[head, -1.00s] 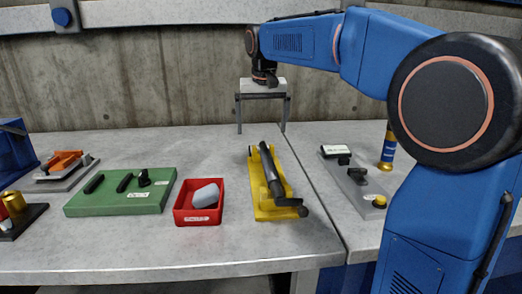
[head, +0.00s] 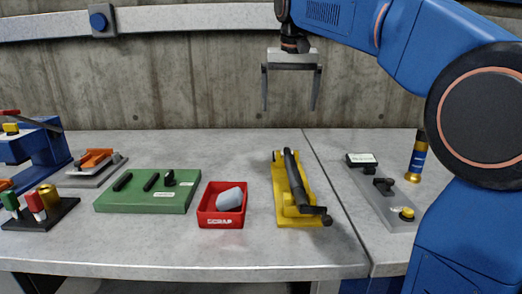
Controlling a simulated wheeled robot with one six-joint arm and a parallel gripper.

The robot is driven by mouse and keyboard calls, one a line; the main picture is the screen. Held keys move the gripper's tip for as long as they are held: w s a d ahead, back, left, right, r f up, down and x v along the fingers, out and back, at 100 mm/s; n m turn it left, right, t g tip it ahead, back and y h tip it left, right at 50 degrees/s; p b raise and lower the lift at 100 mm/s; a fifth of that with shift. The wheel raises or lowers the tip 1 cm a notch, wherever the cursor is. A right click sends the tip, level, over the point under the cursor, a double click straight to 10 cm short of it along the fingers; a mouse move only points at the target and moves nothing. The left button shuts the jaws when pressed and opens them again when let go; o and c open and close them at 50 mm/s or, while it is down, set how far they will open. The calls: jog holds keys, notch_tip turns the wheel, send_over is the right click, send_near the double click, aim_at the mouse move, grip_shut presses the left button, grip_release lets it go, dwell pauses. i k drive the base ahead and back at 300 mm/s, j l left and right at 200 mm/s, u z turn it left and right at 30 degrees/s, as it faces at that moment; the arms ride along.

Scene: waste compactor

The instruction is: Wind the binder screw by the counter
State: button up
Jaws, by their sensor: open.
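A yellow base (head: 284,208) carries a long dark bar (head: 295,178) with a crank-like black end at its front; it looks like the binder screw. To its right, a grey plate (head: 390,205) bears a black box with a white label or display (head: 362,158), a black knob (head: 383,184) and a yellow button (head: 407,214); the box may be the counter, but its face is too small to read. My gripper (head: 290,107) is open and empty, fingers pointing down, high above the back of the table and the yellow base. It touches nothing.
A red tray (head: 222,222) with a grey lump (head: 230,198) stands left of the yellow base. Further left are a green board (head: 147,202) with black handles, an orange-topped fixture (head: 98,160) and a dark stand with coloured pieces. A blue-and-gold cylinder (head: 416,160) stands at right.

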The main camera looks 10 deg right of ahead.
aim_at(298, 190)
jog(key=k, duration=1)
